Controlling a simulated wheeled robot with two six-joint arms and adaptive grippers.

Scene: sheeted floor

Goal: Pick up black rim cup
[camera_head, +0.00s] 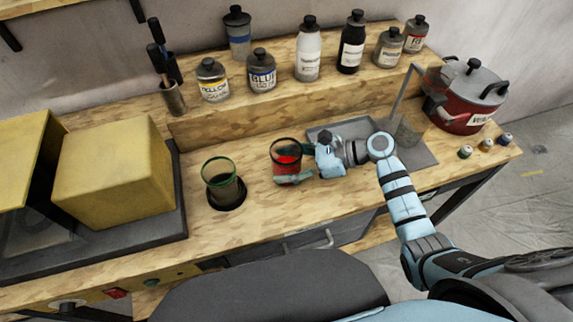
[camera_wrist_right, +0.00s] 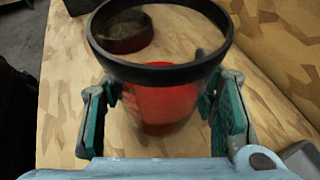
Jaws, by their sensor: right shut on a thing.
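The black rim cup (camera_head: 287,147) is clear, with red in its lower part. It is upright over the wooden counter, left of my right forearm in the head view. My right gripper (camera_head: 293,163) is shut on it, with its fingers around the cup's sides. In the right wrist view the black rim (camera_wrist_right: 160,73) faces the camera and the red part (camera_wrist_right: 165,105) sits between the teal finger pads. I cannot tell whether the cup's base touches the counter. My left gripper is not in view.
A green rim cup (camera_head: 219,186) stands in a dark round holder (camera_head: 229,205) to the left. Several bottles line the shelf behind. A sink (camera_head: 340,128) lies under my right arm. A red pot (camera_head: 455,98) stands at right, a yellow box (camera_head: 115,174) at left.

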